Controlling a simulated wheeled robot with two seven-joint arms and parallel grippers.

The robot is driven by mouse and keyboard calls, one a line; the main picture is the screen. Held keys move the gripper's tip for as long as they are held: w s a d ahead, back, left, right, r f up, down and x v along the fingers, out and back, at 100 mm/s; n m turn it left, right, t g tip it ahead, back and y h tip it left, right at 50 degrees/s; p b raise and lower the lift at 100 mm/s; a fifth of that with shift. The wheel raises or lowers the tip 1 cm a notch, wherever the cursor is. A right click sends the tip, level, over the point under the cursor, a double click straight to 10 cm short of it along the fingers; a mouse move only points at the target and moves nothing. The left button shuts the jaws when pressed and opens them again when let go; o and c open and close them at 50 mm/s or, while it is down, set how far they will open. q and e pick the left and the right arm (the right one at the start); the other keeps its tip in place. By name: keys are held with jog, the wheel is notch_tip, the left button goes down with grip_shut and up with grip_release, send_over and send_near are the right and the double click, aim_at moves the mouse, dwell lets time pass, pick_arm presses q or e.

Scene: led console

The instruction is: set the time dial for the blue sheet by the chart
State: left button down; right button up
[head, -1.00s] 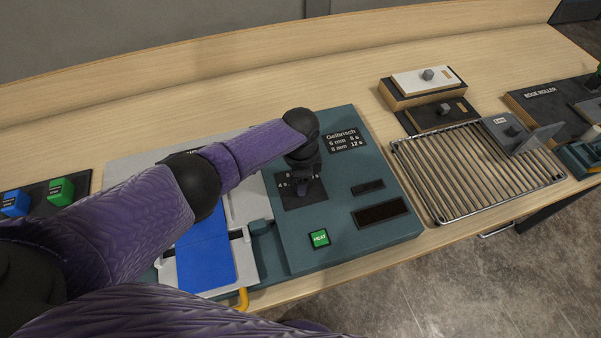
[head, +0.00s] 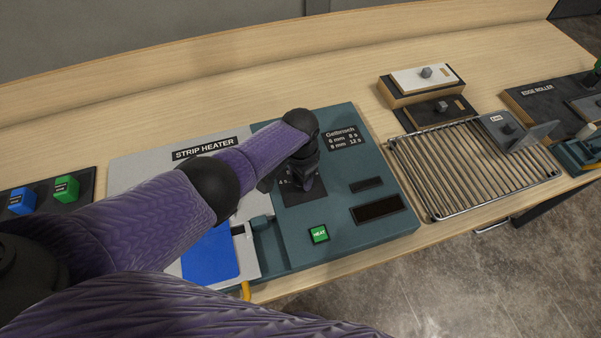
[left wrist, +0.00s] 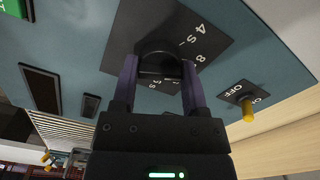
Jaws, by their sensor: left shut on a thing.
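The time dial (left wrist: 158,62) is a dark round knob on a black plate with white numbers, seen in the left wrist view. My left gripper (left wrist: 160,80) is shut on it, one finger on each side. In the head view the left gripper (head: 304,182) stands over the dial plate and hides the dial and most numbers. The blue sheet (head: 210,256) lies on the strip heater (head: 262,262), partly behind my arm. The chart (head: 346,138) reads Gelbrisch, 6 mm 8 s, 8 mm 12 s. The sheet's thickness cannot be read. My right gripper does not show.
A green HEAT button (head: 318,234) and two dark display windows (head: 377,209) are on the panel. A toggle marked ON and OFF (left wrist: 247,110) sits beside the dial. A wire rack (head: 470,170) stands to the right. Blue and green blocks (head: 66,189) are at the left.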

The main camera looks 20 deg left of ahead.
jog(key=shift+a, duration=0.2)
pick_arm(q)
jog(key=shift+c, duration=0.5)
grip_release()
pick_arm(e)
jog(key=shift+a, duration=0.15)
pick_arm(q)
notch_tip(320, 180, up, 10)
jog(key=p, duration=0.5)
jog(key=shift+f, duration=0.2)
jog(key=shift+r, duration=0.2)
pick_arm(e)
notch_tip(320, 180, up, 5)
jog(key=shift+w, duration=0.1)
pick_arm(q)
jog(key=shift+f, duration=0.1)
